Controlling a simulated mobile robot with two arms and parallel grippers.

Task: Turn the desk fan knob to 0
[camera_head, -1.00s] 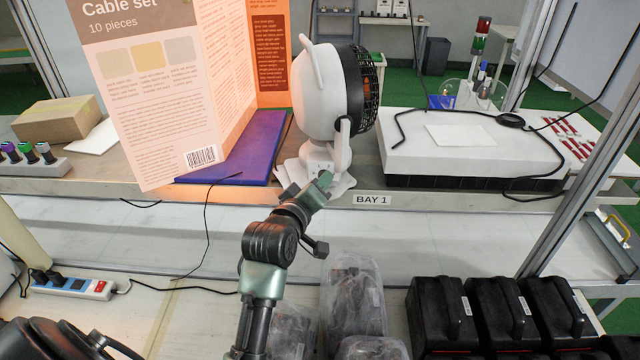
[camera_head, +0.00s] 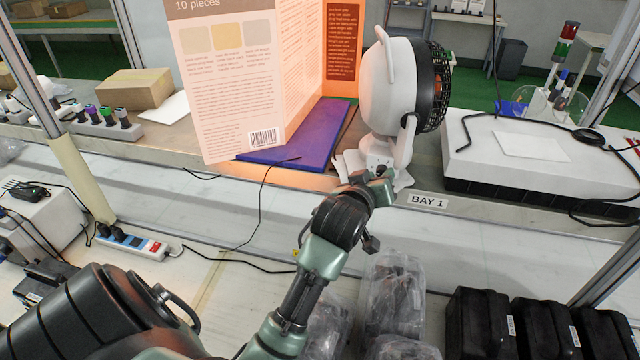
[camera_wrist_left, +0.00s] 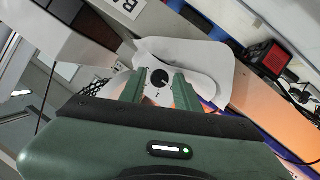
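The white desk fan (camera_head: 388,85) with a black grille stands on the shelf edge above the BAY 1 label, its grille facing right. Its black round knob (camera_wrist_left: 160,78) shows on the white base in the left wrist view, with small markings around it. My left gripper (camera_head: 382,183) is at the front of the fan base. In the wrist view, the left gripper's green fingers (camera_wrist_left: 158,88) are apart, one on each side of the knob in the picture. I cannot tell whether they touch it. In the head view the gripper hides the knob. My right gripper is out of view.
A white slab (camera_head: 540,165) with a black cable lies to the right. Below are plastic-wrapped items (camera_head: 392,290), black cases (camera_head: 480,325) and a power strip (camera_head: 130,240).

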